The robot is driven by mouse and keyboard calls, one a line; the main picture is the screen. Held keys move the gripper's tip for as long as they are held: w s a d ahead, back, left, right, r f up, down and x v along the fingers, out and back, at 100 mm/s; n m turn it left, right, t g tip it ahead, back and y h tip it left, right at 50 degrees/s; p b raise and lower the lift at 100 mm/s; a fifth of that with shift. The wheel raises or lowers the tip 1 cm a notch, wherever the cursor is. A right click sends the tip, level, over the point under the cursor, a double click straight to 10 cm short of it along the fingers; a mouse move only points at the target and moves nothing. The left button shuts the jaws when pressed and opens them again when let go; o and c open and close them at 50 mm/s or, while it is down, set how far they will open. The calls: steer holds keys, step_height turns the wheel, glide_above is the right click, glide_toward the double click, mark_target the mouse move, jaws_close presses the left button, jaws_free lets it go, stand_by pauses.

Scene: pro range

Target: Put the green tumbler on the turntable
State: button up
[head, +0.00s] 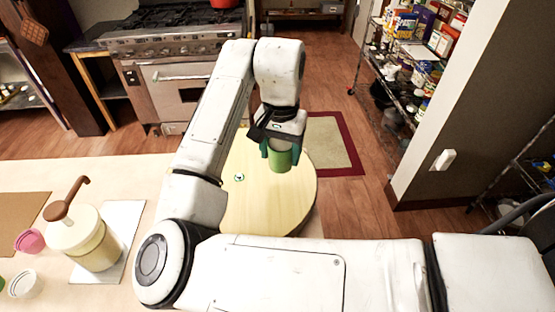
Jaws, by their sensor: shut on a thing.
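The green tumbler (280,160) is upright between the fingers of my gripper (279,150), which is shut on it. The tumbler shows over the far right part of the turntable (262,208), a round light-wood disc at the counter's right end. I cannot tell whether the tumbler's base touches the disc or hangs above it. My arm hides the left part of the turntable.
A pump dispenser (90,240) stands on a white board (122,222) at the left. A pink cup (30,241) and a white round item (25,285) are at the far left. A stove (175,60) and a stocked shelf (400,70) stand beyond the counter.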

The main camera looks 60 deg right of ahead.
mark_target(278, 162)
steer(key=shift+w+d+f, duration=0.35)
steer(key=shift+f, duration=0.2)
steer(key=shift+w+d+f+p, duration=0.15)
steer(key=shift+f+p, duration=0.15)
steer(key=shift+f, duration=0.75)
steer(key=shift+w+d+f+p, duration=0.1)
steer(key=shift+f+p, duration=0.2)
steer(key=shift+f, duration=0.7)
steer(key=shift+f, duration=0.15)
steer(key=o, duration=1.1)
steer(key=shift+o, duration=0.2)
step_height(278, 162, up, 12)
steer(key=b, duration=0.1)
steer(key=shift+r, duration=0.2)
